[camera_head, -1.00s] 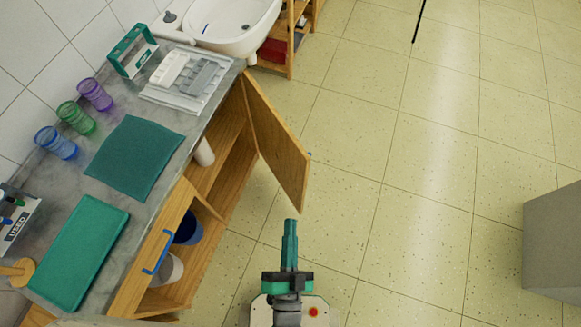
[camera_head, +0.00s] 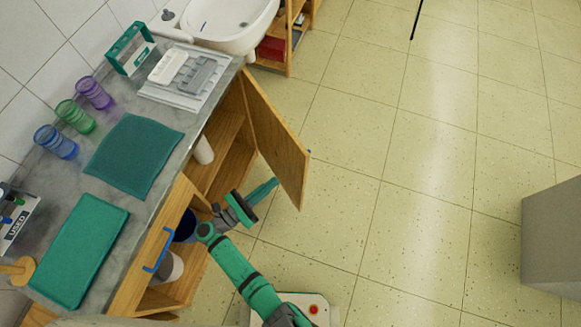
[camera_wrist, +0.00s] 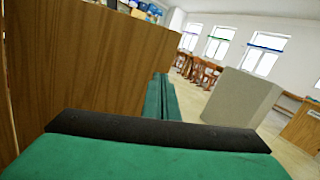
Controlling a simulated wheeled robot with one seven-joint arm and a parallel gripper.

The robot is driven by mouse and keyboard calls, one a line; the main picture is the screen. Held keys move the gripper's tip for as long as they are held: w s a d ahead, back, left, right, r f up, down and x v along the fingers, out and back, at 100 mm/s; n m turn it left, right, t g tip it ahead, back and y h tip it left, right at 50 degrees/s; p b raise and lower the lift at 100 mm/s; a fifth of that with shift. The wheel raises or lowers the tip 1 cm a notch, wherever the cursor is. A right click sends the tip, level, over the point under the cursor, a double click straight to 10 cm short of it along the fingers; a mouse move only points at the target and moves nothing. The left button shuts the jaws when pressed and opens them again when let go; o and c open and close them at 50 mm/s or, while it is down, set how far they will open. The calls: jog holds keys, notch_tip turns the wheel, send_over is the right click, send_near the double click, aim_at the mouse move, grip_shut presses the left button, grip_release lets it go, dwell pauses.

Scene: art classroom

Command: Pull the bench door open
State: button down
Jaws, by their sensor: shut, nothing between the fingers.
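The bench door (camera_head: 277,140) is a wooden panel standing swung out from the bench, with the shelf space behind it exposed. A small blue bit, perhaps its handle, shows at its far side. My gripper (camera_head: 274,183) is shut and empty, its teal fingers pointing right at the door's inner face near its lower free part. I cannot tell whether they touch it. In the wrist view a brown wooden panel (camera_wrist: 85,70), likely the door, fills the left, and my shut fingers (camera_wrist: 160,80) lie beside its right edge.
The grey bench top (camera_head: 155,205) carries teal mats, cups and a tray. A wooden front with a blue handle (camera_head: 158,250) is left of my arm. A blue bucket (camera_head: 185,227) stands inside the bench. A grey block (camera_head: 552,240) is at right; the floor between is clear.

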aim_at(299, 164)
jog(key=a+f+m+g, duration=0.2)
jog(key=a+m+g, duration=0.1)
jog(key=a+m, duration=0.15)
jog(key=shift+n+h, duration=0.3)
jog(key=shift+n, duration=0.15)
jog(key=x, duration=1.3)
jog(key=shift+w+d+r, duration=0.15)
jog(key=shift+r, duration=0.05)
